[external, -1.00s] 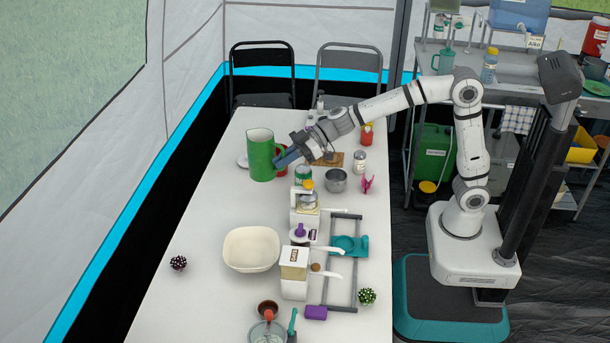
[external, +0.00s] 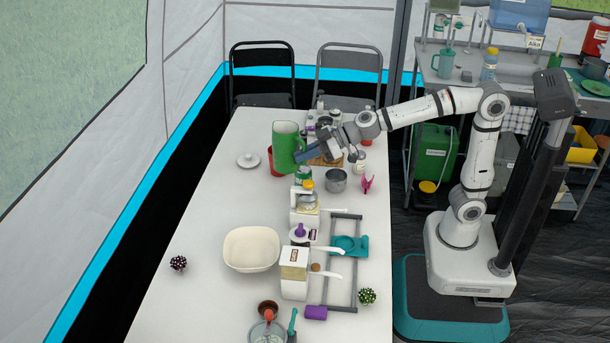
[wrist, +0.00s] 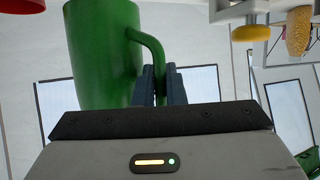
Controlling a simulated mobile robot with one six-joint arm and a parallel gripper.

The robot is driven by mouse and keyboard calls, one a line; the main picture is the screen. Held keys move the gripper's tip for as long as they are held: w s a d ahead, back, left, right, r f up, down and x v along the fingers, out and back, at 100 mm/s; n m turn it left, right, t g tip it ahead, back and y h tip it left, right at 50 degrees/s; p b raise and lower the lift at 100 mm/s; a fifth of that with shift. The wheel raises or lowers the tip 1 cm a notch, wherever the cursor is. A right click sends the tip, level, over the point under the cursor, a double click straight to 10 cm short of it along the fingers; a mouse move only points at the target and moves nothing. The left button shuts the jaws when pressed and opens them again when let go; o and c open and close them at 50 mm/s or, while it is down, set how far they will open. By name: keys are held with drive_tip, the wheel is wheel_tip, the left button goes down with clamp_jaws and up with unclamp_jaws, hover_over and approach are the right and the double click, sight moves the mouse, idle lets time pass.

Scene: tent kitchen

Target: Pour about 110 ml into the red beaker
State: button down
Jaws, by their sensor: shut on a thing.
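A green jug (external: 288,148) is held at the table's far half, looking about upright. My gripper (external: 303,156) reaches it from the right and is shut on its handle. The wrist view shows the jug (wrist: 103,60) with its handle between my two fingers (wrist: 159,85). The red beaker (external: 272,163) stands on the table just left of and partly behind the jug, which hides much of it. A red piece (wrist: 20,5) shows at the wrist view's top left corner. The contents of jug and beaker are not visible.
A white lid (external: 248,160) lies left of the beaker. A green tin (external: 303,174), a metal pot (external: 336,181) and white dispensers (external: 304,212) stand close in front. A cream bowl (external: 251,250) is nearer. The table's left side (external: 205,205) is largely clear.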

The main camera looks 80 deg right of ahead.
sight(297, 128)
drive_tip(key=shift+r, duration=0.2)
